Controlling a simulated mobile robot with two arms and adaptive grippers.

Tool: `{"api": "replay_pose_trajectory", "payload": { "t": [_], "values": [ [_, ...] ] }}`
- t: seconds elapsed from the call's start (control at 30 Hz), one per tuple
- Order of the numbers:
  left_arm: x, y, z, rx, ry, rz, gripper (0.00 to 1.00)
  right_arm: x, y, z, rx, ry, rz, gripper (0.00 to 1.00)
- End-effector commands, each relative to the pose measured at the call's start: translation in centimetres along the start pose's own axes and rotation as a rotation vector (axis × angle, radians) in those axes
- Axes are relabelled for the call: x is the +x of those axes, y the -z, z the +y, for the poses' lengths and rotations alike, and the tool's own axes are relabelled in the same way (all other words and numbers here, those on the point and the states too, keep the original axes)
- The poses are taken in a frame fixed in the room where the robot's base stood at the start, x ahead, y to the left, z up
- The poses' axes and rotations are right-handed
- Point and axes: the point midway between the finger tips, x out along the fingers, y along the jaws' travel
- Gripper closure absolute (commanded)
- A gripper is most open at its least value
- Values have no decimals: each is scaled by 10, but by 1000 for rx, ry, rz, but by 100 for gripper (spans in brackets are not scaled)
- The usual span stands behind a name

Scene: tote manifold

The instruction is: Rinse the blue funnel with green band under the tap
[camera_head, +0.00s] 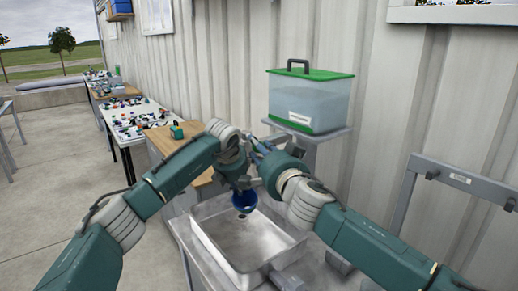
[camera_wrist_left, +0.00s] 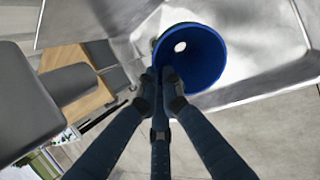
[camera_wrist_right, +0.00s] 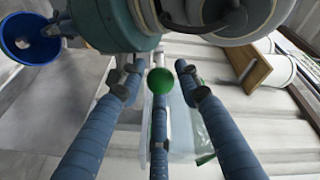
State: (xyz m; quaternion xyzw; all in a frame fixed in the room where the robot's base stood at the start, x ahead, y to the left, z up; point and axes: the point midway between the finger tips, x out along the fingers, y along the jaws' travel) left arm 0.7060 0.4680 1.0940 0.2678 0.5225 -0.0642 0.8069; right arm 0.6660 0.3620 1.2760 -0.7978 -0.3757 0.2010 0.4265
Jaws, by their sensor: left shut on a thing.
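The blue funnel (camera_head: 244,202) is held over the metal sink (camera_head: 214,240), with its wide mouth upward. It also shows in the left wrist view (camera_wrist_left: 205,58), where a sliver of green shows at its edge, and in the right wrist view (camera_wrist_right: 28,50). My left gripper (camera_wrist_left: 161,78) is shut on the funnel's rim. My right gripper (camera_wrist_right: 157,78) has its fingers spread around a round green knob (camera_wrist_right: 158,81), apart from it as far as I can tell. The tap spout and any water are not distinguishable.
A clear tote (camera_head: 312,102) with a green lid stands on a grey stand behind my right arm. A wooden-topped bench (camera_head: 172,139) and tables with small parts (camera_head: 128,120) line the wall at left. A grey metal frame (camera_head: 425,190) stands at right.

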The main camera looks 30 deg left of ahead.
Motion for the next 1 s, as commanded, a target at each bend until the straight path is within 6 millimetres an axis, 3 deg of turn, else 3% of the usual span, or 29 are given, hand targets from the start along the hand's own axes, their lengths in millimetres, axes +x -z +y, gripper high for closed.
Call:
{"api": "replay_pose_trajectory", "payload": {
  "t": [0.33,0.5,0.53,1.0],
  "values": [
    [0,0,0,0,0,0,100,3,0,0,0,0,-1,67],
    [0,0,0,0,0,0,100,3,0,0,0,0,0,99],
    [0,0,0,0,0,0,100,3,0,0,0,0,0,100],
    [0,0,0,0,0,0,100,3,7,9,-1,45,-80,100]
  ]
}}
